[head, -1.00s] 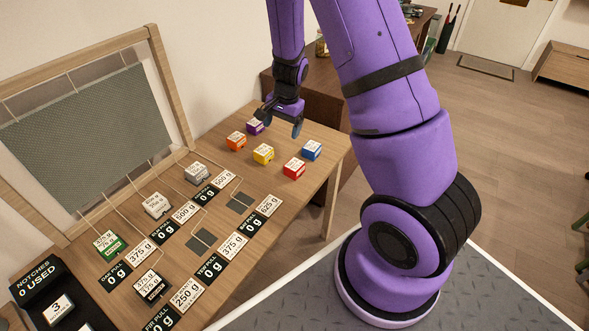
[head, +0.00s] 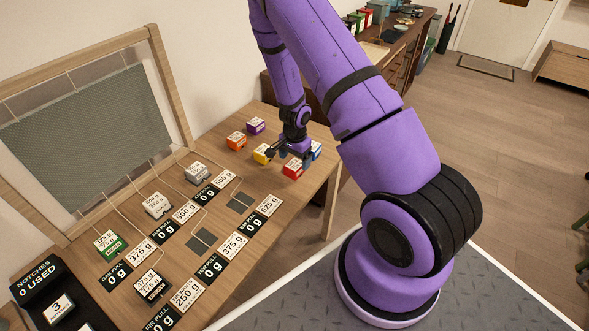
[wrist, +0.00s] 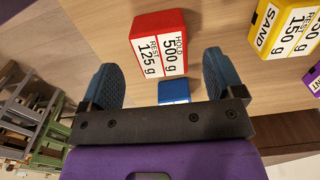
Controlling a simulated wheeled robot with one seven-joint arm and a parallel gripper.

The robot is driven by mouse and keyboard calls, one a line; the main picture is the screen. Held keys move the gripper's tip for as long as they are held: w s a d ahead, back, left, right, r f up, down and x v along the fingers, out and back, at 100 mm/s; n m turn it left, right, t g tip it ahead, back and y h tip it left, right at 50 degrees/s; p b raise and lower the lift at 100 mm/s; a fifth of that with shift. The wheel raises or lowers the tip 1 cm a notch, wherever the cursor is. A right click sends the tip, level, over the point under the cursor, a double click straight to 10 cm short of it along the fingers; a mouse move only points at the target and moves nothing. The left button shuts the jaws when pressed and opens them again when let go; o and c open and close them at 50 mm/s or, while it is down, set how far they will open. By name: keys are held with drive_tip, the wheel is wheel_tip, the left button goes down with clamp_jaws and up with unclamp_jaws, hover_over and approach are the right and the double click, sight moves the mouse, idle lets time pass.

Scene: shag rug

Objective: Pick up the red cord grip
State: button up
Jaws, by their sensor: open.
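The red cord grip (head: 293,169) is a small red block with a white label, standing on the wooden table near its right edge. In the wrist view the red grip (wrist: 160,45) reads "hold 500 g, rest 125 g" and lies just beyond the fingertips, roughly between them. My gripper (head: 291,158) is open and empty, above the table beside the red grip. In the wrist view its two blue-padded fingers (wrist: 160,75) are spread apart. A blue block (wrist: 174,91) shows between the fingers, partly hidden by the gripper; it also shows in the head view (head: 316,150).
Orange (head: 236,141) and purple (head: 256,126) blocks stand farther back. Grey, green and black blocks, weight labels and cords fill the table's left part, below a grey panel (head: 80,135).

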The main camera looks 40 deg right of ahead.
sight(294, 164)
wheel_tip(294, 164, down, 5)
drive_tip(key=shift+w+r, duration=0.1)
drive_tip(key=shift+w, duration=0.05)
drive_tip(key=c, duration=1.1)
